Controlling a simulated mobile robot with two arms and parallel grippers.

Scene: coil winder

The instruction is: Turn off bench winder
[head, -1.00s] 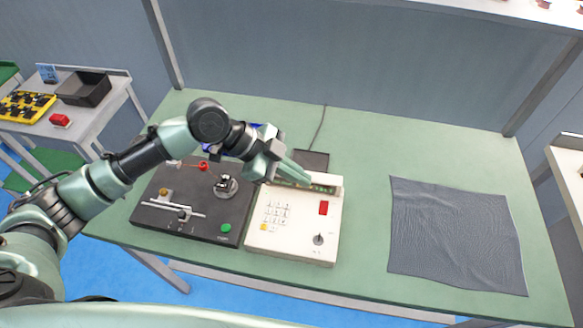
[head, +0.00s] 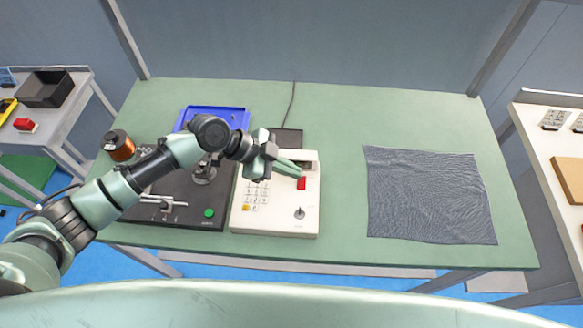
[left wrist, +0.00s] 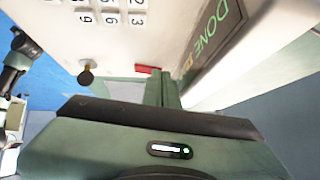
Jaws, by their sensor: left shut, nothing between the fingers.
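The bench winder has a black base (head: 190,205) with a green button (head: 208,213) and a white control box (head: 275,220). The box carries a keypad (head: 255,195), a red switch (head: 301,183) and a dark knob (head: 299,213). My left gripper (head: 300,172) is shut and empty, its fingertips at the upper edge of the red switch; I cannot tell if they touch. In the left wrist view the red switch (left wrist: 147,69) lies beside the finger tips, and the display (left wrist: 212,38) reads "DONE". My right gripper is not in view.
A grey cloth (head: 430,195) lies on the green bench (head: 340,110) to the right. A blue tray (head: 215,113) and a copper spool (head: 120,147) stand behind and left of the winder. Side tables stand at both edges. The bench between box and cloth is clear.

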